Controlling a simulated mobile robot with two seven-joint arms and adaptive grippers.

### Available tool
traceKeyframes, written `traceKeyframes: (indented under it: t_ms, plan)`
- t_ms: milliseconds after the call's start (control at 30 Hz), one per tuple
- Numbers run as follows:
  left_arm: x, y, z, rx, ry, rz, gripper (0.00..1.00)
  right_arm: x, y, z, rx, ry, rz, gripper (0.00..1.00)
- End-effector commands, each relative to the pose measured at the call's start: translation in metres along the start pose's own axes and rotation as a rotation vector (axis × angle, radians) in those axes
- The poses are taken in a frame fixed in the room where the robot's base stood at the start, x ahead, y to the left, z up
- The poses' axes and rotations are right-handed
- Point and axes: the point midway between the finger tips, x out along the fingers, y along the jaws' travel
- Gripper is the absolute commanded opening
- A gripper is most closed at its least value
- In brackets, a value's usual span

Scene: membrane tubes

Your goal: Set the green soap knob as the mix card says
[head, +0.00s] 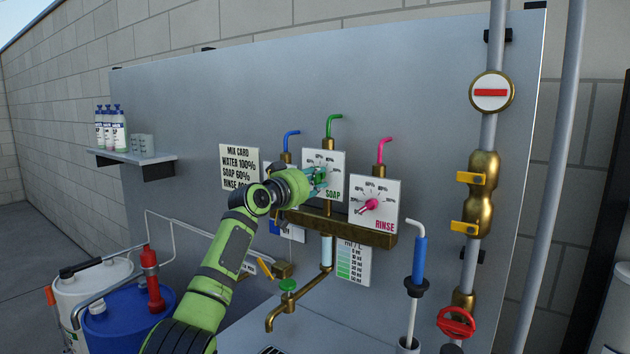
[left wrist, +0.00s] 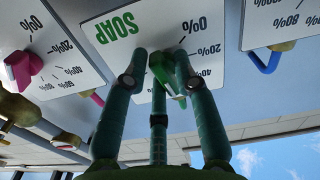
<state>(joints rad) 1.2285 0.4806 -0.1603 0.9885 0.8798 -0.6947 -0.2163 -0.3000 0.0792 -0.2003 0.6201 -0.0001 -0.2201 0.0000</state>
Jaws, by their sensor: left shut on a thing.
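The green soap knob (left wrist: 160,70) sits on the white SOAP dial plate (head: 336,166), between the fingertips of my left gripper (left wrist: 161,58). In the head view my left gripper (head: 312,178) reaches the plate from the left and is shut on the knob, covering most of it. The wrist view shows the plate upside down, with 0% and 20% marks near the knob. I cannot tell exactly which mark the knob points to. The mix card (head: 238,165) reads WATER 100%, SOAP 60%; its RINSE figure is partly hidden by my arm. My right gripper is not in view.
The pink RINSE knob (head: 367,206) is on the plate just right. Below run a brass manifold (head: 349,229) and a tap (head: 288,299). A blue-handled wand (head: 419,262) stands at right. A shelf (head: 132,158) with bottles is at left, above a blue drum (head: 125,325).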

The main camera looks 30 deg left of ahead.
Motion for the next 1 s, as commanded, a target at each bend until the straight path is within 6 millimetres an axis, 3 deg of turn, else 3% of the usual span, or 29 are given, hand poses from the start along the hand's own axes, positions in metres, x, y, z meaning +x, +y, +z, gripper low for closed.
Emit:
traceKeyframes:
  t_ms: [333,367,400,767,1000]
  plan:
    - [0.0,0.001,-0.002,0.002,0.004,0.002,0.0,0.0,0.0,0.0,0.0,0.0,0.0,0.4]
    - [0.0,0.001,-0.002,0.002,0.004,0.002,0.37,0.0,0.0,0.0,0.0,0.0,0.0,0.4]
    - [0.0,0.001,-0.002,0.002,0.004,0.002,0.44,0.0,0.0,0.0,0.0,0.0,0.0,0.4]
    - [-0.001,0.0,0.0,0.001,0.0,0.001,0.44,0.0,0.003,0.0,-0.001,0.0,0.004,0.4]
    - [-0.019,-0.001,0.001,0.004,0.001,0.0,0.44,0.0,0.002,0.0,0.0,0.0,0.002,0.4]
